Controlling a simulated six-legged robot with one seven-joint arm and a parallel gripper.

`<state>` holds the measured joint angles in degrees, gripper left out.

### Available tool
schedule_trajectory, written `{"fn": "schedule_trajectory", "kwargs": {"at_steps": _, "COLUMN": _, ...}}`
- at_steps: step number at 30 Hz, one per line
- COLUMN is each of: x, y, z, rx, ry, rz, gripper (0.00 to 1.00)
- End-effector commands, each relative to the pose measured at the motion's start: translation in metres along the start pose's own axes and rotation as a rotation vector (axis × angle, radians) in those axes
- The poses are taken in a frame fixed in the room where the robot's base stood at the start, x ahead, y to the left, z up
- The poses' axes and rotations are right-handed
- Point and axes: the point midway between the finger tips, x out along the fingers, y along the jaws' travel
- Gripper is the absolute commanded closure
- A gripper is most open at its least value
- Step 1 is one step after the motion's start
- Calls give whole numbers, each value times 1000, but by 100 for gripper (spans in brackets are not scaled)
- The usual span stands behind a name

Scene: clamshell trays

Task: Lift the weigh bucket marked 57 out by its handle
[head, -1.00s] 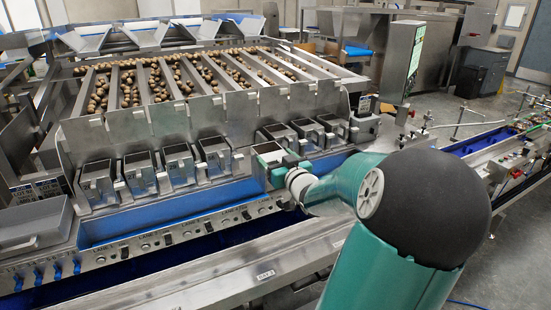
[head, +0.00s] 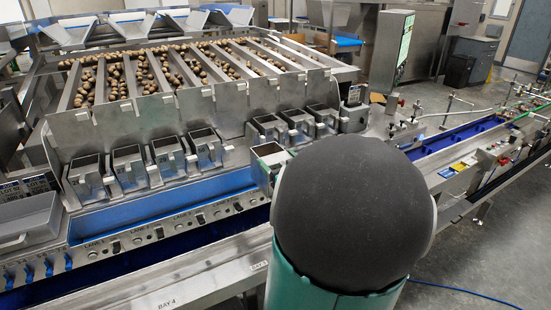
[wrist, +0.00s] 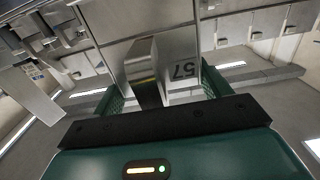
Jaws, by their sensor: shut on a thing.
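The steel weigh bucket marked 57 (wrist: 187,45) fills the upper middle of the wrist view, its number upside down there. Its bent metal handle (wrist: 144,70) lies between the green fingers of my gripper (wrist: 160,88), which is shut on it. In the head view the bucket (head: 267,150) shows its open dark top and part of its front. It stands out in front of the line of neighbouring buckets. My arm hides its lower right part and my gripper in that view.
Other weigh buckets (head: 205,150) hang to the left, and several more (head: 298,124) to the right. A blue trough (head: 150,207) runs below the row. Lanes of round brown produce (head: 190,72) lie behind. A conveyor (head: 455,140) extends right.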

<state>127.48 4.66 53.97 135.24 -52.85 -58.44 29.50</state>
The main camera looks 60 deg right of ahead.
Motion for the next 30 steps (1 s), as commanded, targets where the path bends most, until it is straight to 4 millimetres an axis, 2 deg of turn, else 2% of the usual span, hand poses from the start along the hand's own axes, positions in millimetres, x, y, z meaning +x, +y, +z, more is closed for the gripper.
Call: {"fn": "schedule_trajectory", "kwargs": {"at_steps": 30, "x": -69, "y": 0, "z": -1, "rx": -2, "ry": 1, "rz": -1, "gripper": 81}}
